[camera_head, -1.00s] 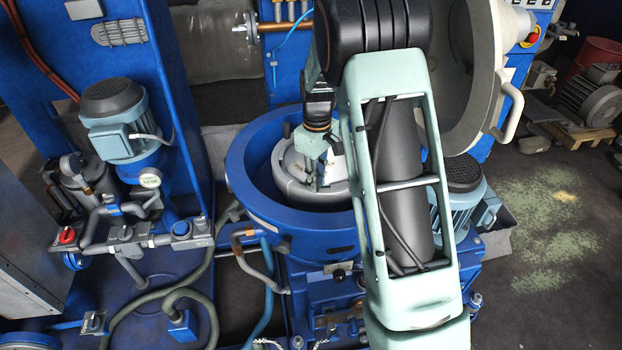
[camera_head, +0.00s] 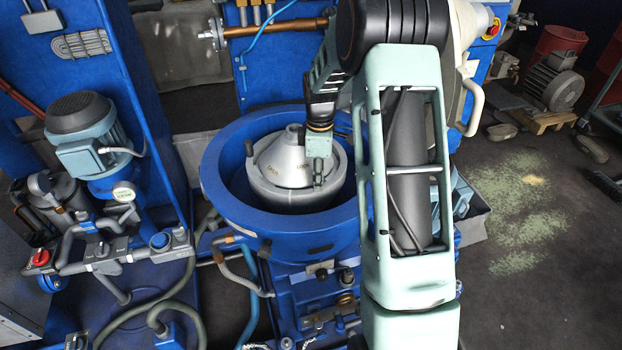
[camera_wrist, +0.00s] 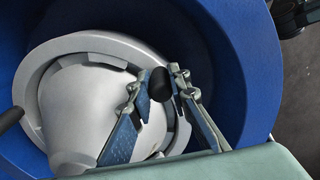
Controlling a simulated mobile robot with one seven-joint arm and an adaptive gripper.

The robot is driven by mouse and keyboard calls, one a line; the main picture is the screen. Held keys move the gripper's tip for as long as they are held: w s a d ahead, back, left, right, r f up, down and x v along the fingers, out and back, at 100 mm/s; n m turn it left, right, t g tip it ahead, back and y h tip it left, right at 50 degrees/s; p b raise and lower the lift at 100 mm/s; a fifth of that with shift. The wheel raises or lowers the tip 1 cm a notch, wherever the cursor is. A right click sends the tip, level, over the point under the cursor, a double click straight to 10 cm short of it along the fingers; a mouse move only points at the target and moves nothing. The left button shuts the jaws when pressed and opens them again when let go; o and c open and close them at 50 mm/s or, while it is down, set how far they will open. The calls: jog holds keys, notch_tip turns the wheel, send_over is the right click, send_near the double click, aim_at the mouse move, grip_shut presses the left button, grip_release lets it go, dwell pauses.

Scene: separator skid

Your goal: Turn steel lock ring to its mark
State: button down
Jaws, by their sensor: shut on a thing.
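The steel lock ring (camera_head: 268,196) is a grey band around the base of a steel cone (camera_head: 283,163), inside a round blue housing. In the wrist view the ring (camera_wrist: 62,52) curves around the cone (camera_wrist: 82,112). My gripper (camera_head: 318,182) reaches down at the right front side of the cone. In the wrist view my gripper (camera_wrist: 158,84) has its two fingers around a black knob (camera_wrist: 160,84) at the ring's edge. A second dark handle (camera_wrist: 11,118) shows at the left edge. Small lettering on the cone is too small to read.
The blue housing's rim (camera_head: 222,185) surrounds the ring closely. A pale open lid with a handle (camera_head: 473,108) stands to the right, partly behind my arm. A pump motor (camera_head: 85,130) and pipes are at left. A copper pipe (camera_head: 275,29) runs behind.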

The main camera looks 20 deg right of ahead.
aim_at(334, 180)
jog(key=shift+w+d+n+p, duration=0.25)
jog(key=shift+d+n, duration=0.2)
jog(key=shift+d, duration=0.2)
jog(key=shift+w+d+n+p, duration=0.1)
jog(key=shift+d+n+p, duration=0.1)
jog(key=shift+d+n, duration=0.35)
jog(key=shift+w+d+n+p, duration=0.25)
jog(key=shift+d+n, duration=0.15)
jog(key=shift+d, duration=0.3)
jog(key=shift+w+d+p, duration=0.3)
jog(key=shift+w+d, duration=0.1)
jog(key=shift+d, duration=0.4)
jog(key=shift+d+r, duration=0.1)
jog(key=shift+w, duration=0.1)
jog(key=c, duration=1.8)
grip_release()
notch_tip(334, 180, up, 12)
